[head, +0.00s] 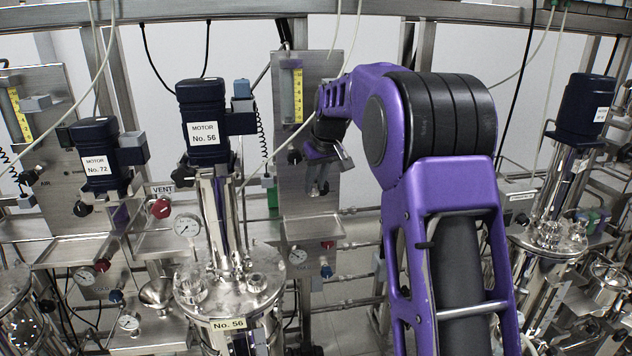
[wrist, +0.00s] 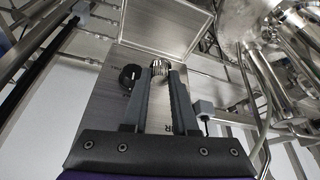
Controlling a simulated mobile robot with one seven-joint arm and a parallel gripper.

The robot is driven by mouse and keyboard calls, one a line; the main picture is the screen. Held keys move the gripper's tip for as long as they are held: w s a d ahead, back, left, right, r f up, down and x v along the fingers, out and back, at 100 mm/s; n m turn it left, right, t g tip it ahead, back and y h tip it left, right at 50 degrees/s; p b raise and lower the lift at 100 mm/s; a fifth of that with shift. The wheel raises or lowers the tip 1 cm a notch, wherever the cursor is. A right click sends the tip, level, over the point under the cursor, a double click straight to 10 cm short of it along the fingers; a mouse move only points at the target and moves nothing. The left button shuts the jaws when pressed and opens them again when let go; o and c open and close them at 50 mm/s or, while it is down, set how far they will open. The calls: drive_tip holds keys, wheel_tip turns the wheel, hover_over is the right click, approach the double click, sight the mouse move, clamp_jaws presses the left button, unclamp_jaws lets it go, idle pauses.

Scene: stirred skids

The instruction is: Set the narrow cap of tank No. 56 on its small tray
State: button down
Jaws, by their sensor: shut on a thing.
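My gripper (wrist: 160,75) is shut on a small ribbed metal cap (wrist: 159,66), held between its fingertips in the wrist view. In the head view my gripper (head: 318,186) hangs in front of the steel panel to the right of tank No. 56 (head: 230,335); the cap cannot be made out there. A small square tray (wrist: 168,24) with a raised rim shows beyond the fingertips in the wrist view. In the head view a tray (head: 312,229) juts from the panel below my gripper. The cap appears apart from the tray; the exact gap is unclear.
The steel panel (head: 309,135) carries a yellow-scaled gauge above. A black knob (wrist: 130,75) is close left of my fingers. Motor No. 56 (head: 204,120) stands on its tank. Dials and red and blue valves sit below the tray. Another tray (head: 165,241) lies left of the tank.

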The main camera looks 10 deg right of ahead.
wheel_tip(320, 180, down, 8)
drive_tip(key=shift+f+b, duration=0.4)
drive_tip(key=shift+f, duration=0.15)
drive_tip(key=shift+f+b, duration=0.45)
drive_tip(key=shift+f, duration=0.25)
drive_tip(key=c, duration=0.6)
unclamp_jaws()
drive_tip(key=p+v, duration=0.1)
drive_tip(key=v, duration=0.6)
drive_tip(key=shift+p, duration=0.35)
